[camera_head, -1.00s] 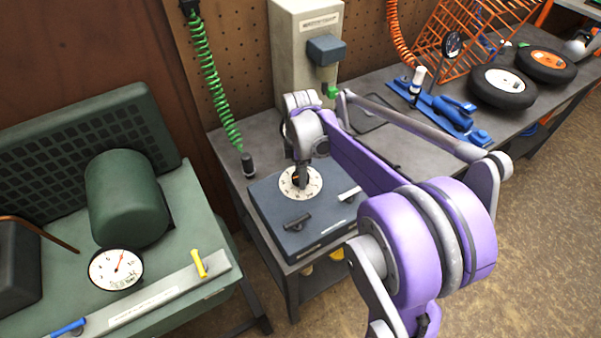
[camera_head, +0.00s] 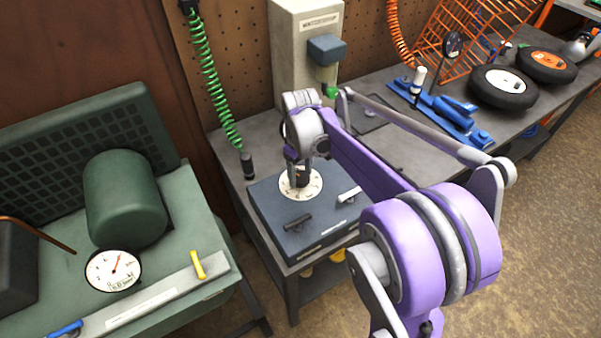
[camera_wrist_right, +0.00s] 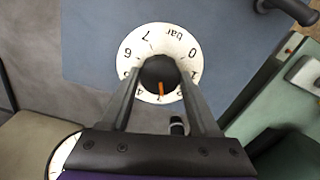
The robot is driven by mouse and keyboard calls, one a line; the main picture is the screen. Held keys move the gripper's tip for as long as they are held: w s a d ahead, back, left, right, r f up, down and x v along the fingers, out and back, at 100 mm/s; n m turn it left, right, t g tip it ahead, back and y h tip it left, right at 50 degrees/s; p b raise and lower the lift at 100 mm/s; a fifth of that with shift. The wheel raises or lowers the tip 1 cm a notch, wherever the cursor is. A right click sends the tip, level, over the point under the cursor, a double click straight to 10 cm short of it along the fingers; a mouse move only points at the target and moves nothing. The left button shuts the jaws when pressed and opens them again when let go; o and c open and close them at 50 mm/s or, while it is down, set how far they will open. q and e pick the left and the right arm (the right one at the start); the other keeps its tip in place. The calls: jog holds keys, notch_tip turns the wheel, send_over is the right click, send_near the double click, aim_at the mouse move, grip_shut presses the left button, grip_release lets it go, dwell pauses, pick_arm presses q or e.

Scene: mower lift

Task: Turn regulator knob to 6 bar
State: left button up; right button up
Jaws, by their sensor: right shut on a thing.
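The regulator knob (camera_wrist_right: 159,76) is dark and round with an orange pointer mark. It sits in a white dial (camera_wrist_right: 128,58) numbered 0 to 7 with "bar"; in the right wrist view the mark points down, near the 3. The dial also shows in the head view (camera_head: 288,187) on top of a blue-grey box (camera_head: 325,215). My right gripper (camera_head: 301,178) reaches down onto the knob. In the right wrist view its two fingers (camera_wrist_right: 160,78) are shut on the knob's sides. My left gripper is not in view.
A green compressor (camera_head: 125,200) with a round gauge (camera_head: 113,270) stands left. A green coiled hose (camera_head: 212,75) hangs behind. Blue tools and black wheels (camera_head: 500,88) lie on the bench at right.

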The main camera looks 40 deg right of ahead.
jog(key=m, duration=0.6)
jog(key=shift+m, duration=0.3)
jog(key=m, duration=0.6)
jog(key=shift+b, duration=0.35)
jog(key=m, duration=0.6)
jog(key=shift+m, duration=0.4)
jog(key=m, duration=0.5)
jog(key=shift+m, duration=0.3)
jog(key=o, duration=1.3)
jog(key=shift+o, duration=0.2)
jog(key=shift+r, duration=0.1)
